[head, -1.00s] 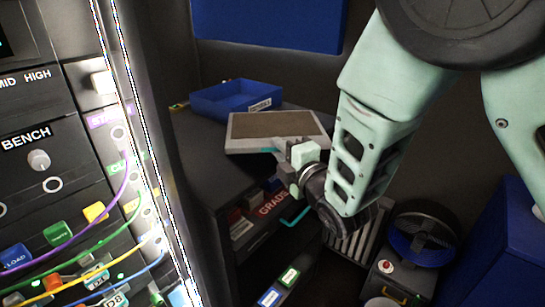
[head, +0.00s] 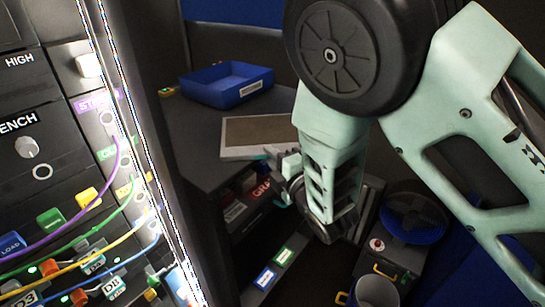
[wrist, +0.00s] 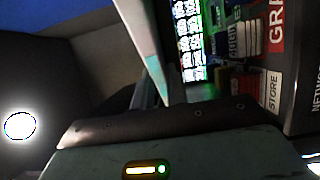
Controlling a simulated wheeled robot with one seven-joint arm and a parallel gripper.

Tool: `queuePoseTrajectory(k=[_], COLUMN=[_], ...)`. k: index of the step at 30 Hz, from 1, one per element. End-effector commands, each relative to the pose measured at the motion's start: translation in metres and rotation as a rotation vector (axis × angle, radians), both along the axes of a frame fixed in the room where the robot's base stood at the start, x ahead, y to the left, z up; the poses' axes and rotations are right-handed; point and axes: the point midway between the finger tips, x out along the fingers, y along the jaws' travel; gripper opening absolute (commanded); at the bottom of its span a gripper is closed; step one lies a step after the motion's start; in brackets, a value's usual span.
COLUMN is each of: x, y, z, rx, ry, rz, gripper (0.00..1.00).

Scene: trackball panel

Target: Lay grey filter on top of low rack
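The grey filter (head: 232,153) is a flat panel with a pale grey frame and a brown mesh face. In the head view it lies about level over the top of the low rack (head: 190,130), a dark cabinet; I cannot tell whether it touches the top. My gripper (head: 268,158) is at the filter's near edge, shut on its frame. My arm hides the filter's right end. In the wrist view, a pale grey slab edge (wrist: 148,45) stands between the fingers, beside the rack's labelled front.
A blue tray (head: 228,90) sits on the rack top behind the filter. A panel with coloured cables (head: 70,220) stands close on the left. A round black fan-like thing (head: 415,218) and a white bucket (head: 376,290) are low on the right.

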Motion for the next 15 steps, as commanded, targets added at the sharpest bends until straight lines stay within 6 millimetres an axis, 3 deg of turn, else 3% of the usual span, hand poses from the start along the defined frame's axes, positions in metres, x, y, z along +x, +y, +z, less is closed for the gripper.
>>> queuePoseTrajectory(k=[1, 2, 3, 15], x=[0.0000, 0.0000, -0.0001, -0.0046], y=[0.0000, 0.0000, -0.0001, -0.0025], z=[-0.0003, -0.0002, -0.0002, 0.0018], rx=[0.000, 0.000, 0.000, -0.001], ry=[0.000, 0.000, 0.000, 0.002], rz=[0.000, 0.000, 0.000, 0.000], gripper=[0.25, 0.34, 0.36, 0.36])
